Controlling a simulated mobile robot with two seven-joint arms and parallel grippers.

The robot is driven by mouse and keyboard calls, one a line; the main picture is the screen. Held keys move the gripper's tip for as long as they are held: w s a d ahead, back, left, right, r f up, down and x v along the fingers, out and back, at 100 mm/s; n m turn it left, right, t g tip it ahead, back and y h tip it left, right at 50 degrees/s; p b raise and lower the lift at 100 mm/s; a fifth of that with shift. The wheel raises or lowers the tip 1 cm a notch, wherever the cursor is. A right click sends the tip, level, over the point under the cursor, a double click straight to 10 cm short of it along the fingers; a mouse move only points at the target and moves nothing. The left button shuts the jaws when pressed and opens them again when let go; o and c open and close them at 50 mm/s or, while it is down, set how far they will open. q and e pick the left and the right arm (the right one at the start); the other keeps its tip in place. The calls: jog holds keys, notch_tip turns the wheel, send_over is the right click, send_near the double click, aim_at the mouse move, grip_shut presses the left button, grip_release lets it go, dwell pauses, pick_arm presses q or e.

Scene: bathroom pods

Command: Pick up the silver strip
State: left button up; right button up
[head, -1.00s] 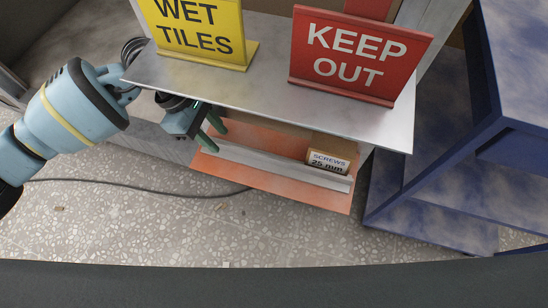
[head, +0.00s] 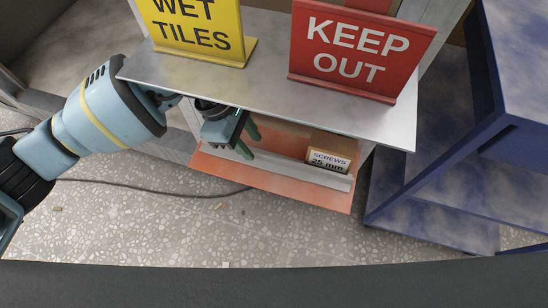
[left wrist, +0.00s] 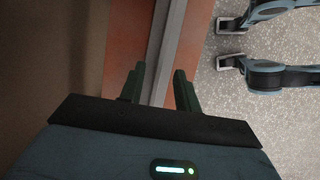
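The silver strip (head: 290,172) is a long thin grey bar lying on the orange shelf (head: 270,190), under the grey upper shelf. In the left wrist view the strip (left wrist: 165,50) runs away from me over the orange surface. My left gripper (head: 249,141) reaches under the upper shelf, over the left part of the strip. In the left wrist view its green fingers (left wrist: 158,84) are open, one on each side of the strip's line. The gap in height between fingertips and strip is hard to judge. My right gripper is not in view.
A box of screws (head: 328,160) stands by the strip's right part. The upper shelf (head: 270,82) overhangs close to my gripper and carries a yellow sign (head: 200,30) and a red sign (head: 355,50). A blue frame (head: 430,215) stands right. A cable (head: 150,190) crosses the floor.

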aim_at(274, 157)
pick_arm(q)
jog(key=shift+s+d, duration=0.15)
jog(key=shift+d, duration=0.25)
jog(key=d, duration=0.2)
jog(key=shift+s+d, duration=0.35)
jog(key=shift+s, duration=0.05)
jog(key=shift+b+x, duration=0.5)
jog(key=shift+x, duration=1)
grip_shut()
